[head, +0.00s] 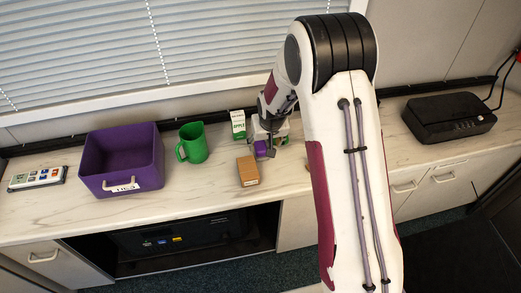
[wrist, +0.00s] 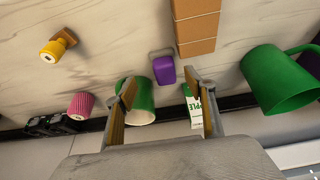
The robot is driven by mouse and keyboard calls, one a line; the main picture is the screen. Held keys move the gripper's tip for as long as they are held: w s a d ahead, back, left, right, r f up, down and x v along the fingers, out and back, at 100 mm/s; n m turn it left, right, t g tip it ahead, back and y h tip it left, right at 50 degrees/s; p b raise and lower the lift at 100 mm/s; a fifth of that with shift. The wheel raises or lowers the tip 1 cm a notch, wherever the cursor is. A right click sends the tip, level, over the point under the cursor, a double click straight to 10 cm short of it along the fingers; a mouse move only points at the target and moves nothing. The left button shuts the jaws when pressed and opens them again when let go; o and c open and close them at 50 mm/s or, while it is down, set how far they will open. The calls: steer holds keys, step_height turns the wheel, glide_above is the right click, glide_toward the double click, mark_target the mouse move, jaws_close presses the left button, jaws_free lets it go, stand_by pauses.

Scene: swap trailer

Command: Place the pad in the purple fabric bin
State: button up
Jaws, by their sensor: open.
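The purple fabric bin (head: 151,177) stands open and upright on the left of the counter, with a white label on its front. A small purple block with a greyish edge (wrist: 164,72), apparently the pad, lies on the counter; it also shows in the head view (head: 260,149) beside my gripper (head: 267,137). In the wrist view my gripper (wrist: 160,90) is open, its two fingers spread on either side below the block in the picture. Nothing is held between them. The exact height above the block cannot be told.
A brown box (head: 248,171) lies close to the pad. A green pitcher (head: 193,143) stands between bin and gripper. An apple carton (head: 238,125), a green cup (wrist: 143,97), a pink ribbed object (wrist: 81,105) and a yellow-topped object (wrist: 54,48) are nearby. A remote (head: 38,179) lies left.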

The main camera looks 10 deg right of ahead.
mark_target(261, 146)
steer(key=shift+w+r, duration=0.15)
steer(key=shift+w, duration=0.3)
steer(key=shift+x, duration=1.3)
steer(key=shift+a, duration=0.1)
steer(key=shift+w+a+x, duration=0.1)
steer(key=shift+a+x, duration=0.05)
steer(key=shift+x, duration=1.15)
steer(key=shift+w+a+x, duration=0.1)
steer(key=shift+a+x, duration=0.05)
steer(key=shift+x, duration=1.15)
steer(key=shift+r, duration=0.1)
steer(key=c, duration=1.2)
steer(key=shift+r, duration=0.1)
steer(key=shift+c, duration=0.2)
